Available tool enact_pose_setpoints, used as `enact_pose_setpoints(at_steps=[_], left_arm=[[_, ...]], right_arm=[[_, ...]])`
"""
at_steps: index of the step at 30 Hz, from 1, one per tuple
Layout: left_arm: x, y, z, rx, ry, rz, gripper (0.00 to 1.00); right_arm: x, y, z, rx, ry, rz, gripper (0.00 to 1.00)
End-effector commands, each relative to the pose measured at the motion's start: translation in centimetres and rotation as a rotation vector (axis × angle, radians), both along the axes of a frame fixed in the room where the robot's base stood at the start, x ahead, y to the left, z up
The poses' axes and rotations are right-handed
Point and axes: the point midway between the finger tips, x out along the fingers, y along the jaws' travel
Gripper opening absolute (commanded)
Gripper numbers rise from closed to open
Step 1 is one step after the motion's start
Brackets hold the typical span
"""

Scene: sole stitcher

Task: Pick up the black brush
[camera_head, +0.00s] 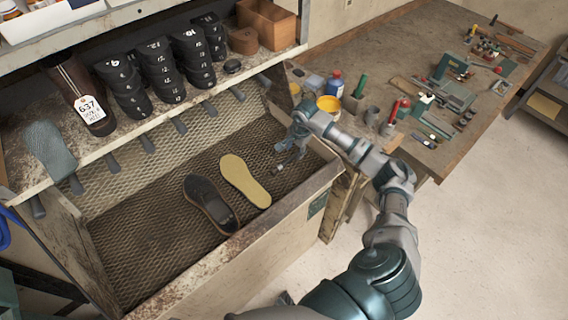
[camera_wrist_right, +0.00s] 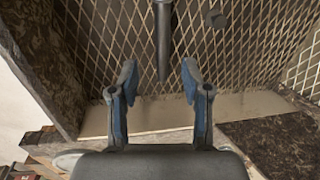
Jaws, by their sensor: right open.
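My right gripper (camera_head: 287,145) is over the right end of the mesh-lined bin, below the shelf. In the wrist view its two blue-lined fingers (camera_wrist_right: 160,85) are apart. A dark, tapered rod (camera_wrist_right: 163,40) comes down from the top of that view and ends level with the fingertips, in line with the gap between them. I cannot tell whether it is the black brush. Several dark handle-like pieces (camera_head: 179,125) hang along the shelf's front edge. No bristles can be made out, so I cannot pick out the brush for sure. My left gripper is not in view.
A cluttered workbench (camera_head: 400,50) lies to the right, with a yellow pot (camera_head: 328,106) near the bin.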

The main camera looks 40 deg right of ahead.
Motion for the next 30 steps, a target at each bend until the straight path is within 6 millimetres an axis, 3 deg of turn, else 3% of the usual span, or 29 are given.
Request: enact_pose_setpoints(at_steps=[9,17,21,23,30], left_arm=[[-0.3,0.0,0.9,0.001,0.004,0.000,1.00],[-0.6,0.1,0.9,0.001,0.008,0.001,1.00],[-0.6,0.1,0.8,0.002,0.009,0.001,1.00],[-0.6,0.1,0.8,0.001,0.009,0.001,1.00],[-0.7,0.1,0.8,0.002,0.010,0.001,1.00]], right_arm=[[1.2,-0.4,-4.3,0.002,0.001,-0.001,0.48],[1.2,-0.4,-4.7,0.002,0.001,0.000,0.48],[1.2,-0.4,-4.7,0.002,0.002,0.000,0.12],[1.2,-0.4,-4.7,0.002,0.002,0.000,0.00],[1.2,-0.4,-4.7,0.002,0.002,0.000,0.00]])
